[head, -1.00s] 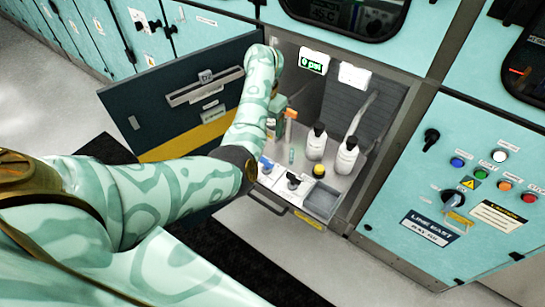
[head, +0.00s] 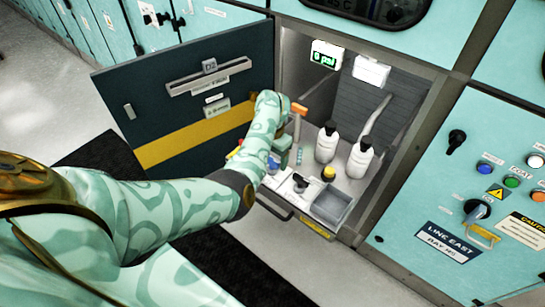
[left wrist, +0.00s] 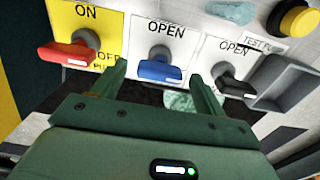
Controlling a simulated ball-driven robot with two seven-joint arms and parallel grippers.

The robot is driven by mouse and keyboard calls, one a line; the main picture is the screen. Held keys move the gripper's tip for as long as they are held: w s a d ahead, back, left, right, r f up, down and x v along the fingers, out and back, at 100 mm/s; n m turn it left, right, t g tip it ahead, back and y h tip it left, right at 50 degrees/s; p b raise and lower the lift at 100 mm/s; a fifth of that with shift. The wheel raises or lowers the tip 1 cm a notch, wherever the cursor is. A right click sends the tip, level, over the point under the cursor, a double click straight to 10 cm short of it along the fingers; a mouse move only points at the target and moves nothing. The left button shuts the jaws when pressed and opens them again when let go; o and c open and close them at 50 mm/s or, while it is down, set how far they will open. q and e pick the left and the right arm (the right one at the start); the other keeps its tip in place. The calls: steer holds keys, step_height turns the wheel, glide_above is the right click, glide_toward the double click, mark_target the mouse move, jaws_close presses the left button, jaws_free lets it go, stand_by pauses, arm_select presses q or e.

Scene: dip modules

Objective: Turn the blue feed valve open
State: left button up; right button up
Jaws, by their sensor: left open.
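The blue feed valve (left wrist: 160,69) is in the middle of the left wrist view, on a white plate marked OPEN. Its handle lies crosswise in that view. My left gripper (left wrist: 157,72) is open, with one finger on each side of the blue handle; I cannot tell if they touch it. In the head view the left gripper (head: 283,150) is over the drawer's front left, and the blue valve (head: 272,166) shows partly behind it. My right gripper is not in view.
A red handle (left wrist: 68,53) on a yellow plate and a black handle (left wrist: 235,86) flank the blue one. Two white bottles (head: 326,143), a yellow button (head: 328,173) and a grey tray (head: 342,200) stand to the right. The open door (head: 190,95) is left.

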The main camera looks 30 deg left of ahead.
arm_select(q)
steer(key=c, duration=1)
